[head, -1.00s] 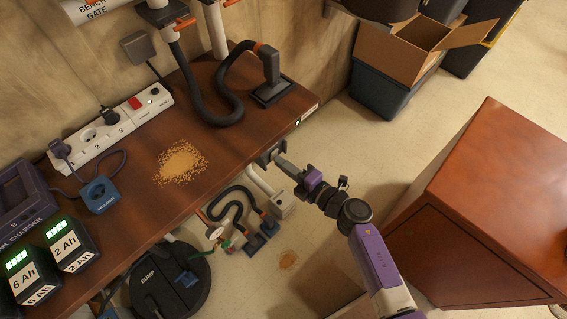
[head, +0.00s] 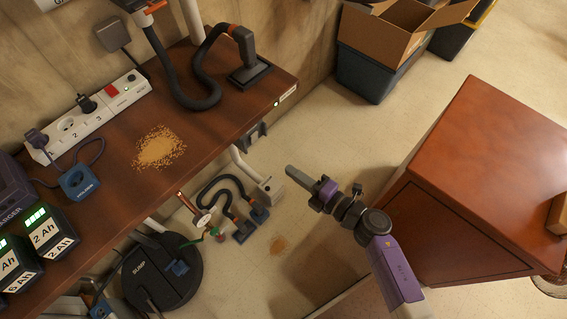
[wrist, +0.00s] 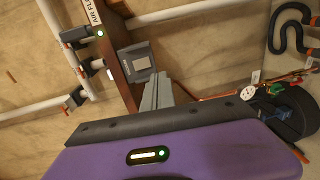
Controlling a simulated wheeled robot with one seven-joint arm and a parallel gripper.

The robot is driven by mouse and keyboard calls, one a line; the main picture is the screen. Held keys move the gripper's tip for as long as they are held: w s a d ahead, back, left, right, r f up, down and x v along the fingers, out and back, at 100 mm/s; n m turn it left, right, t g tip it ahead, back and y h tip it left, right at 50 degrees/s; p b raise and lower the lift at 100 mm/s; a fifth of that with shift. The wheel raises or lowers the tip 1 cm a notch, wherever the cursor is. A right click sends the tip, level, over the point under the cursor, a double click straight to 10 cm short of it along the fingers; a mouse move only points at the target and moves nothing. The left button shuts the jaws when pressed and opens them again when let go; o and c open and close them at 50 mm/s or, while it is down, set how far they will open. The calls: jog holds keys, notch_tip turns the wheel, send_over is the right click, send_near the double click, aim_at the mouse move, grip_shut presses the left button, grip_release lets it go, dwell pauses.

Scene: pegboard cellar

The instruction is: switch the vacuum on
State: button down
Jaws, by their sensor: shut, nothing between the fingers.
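No body is plainly marked as a vacuum. A black hose with a flat nozzle (head: 249,71) stands on the bench's far end. A small grey box (head: 253,135) hangs under that bench end; its dark panel faces me in the wrist view (wrist: 141,63). A green light (head: 276,104) glows on the bench's edge, beside an "AIR FL…" label in the wrist view (wrist: 93,12). My gripper (head: 292,172) is shut and empty, right of and apart from the grey box. In the wrist view its closed fingers (wrist: 156,93) point towards the box's lower right.
The wooden bench (head: 205,125) carries a power strip (head: 90,115) with a red switch, a sawdust pile (head: 160,148) and batteries. A round black "SUMP" unit (head: 160,275) and a second hose (head: 222,188) are below.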

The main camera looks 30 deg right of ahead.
jog(key=shift+f+v, duration=0.25)
jog(key=shift+v, duration=0.85)
jog(key=s+d+r+m+t+h, duration=0.3)
jog(key=s+r+m+h, duration=0.1)
jog(key=r+m, duration=0.65)
jog(key=s+a+r+m+g, duration=0.1)
jog(key=s+r+m, duration=0.2)
jog(key=s, duration=0.4)
jog(key=s+a+r+m+g, duration=0.1)
jog(key=s+a+r+m, duration=0.1)
jog(key=s, duration=0.5)
jog(key=s+a+r+m+g+h, duration=0.1)
jog(key=s+a+r+m+g, duration=0.1)
jog(key=s+m, duration=0.4)
jog(key=shift+s+r, duration=0.5)
jog(key=shift+r, duration=0.4)
jog(key=shift+a, duration=0.15)
